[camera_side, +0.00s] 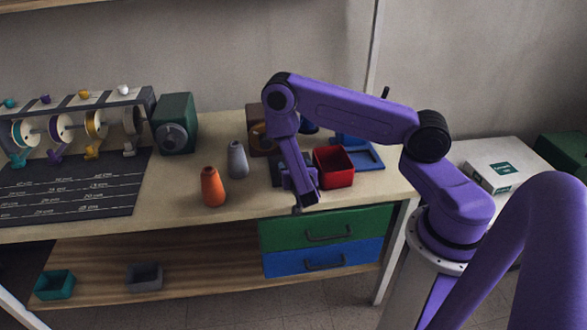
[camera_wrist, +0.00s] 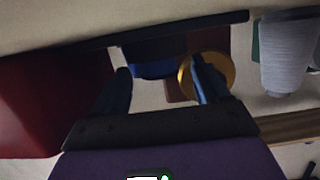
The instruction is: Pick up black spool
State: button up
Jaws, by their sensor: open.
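I cannot pick out a clearly black spool in either view. A dark blue, rounded thing (camera_side: 309,126) shows partly behind my arm in the side view, and a dark blue round-edged thing (camera_wrist: 152,60) lies beyond my fingers in the wrist view; I cannot tell whether either is the spool. A brown block with a yellow disc (camera_wrist: 219,66) sits beside it, partly behind one finger. My gripper (camera_side: 302,203) points down near the table's front edge, left of the red bin (camera_side: 334,168). In the wrist view my gripper (camera_wrist: 166,82) has its fingers apart with nothing between them.
The red bin's wall (camera_wrist: 50,100) is close on the wrist view's left. A grey cone (camera_side: 237,160) and an orange cone (camera_side: 212,187) stand left of my gripper. A green machine (camera_side: 176,123) and a spool rack (camera_side: 75,125) stand further left. Bare tabletop (camera_side: 180,185) lies between.

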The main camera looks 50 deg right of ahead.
jog(key=shift+w+d+f, duration=0.1)
jog(key=shift+w+d, duration=0.05)
jog(key=c, duration=1.1)
jog(key=shift+c, duration=0.2)
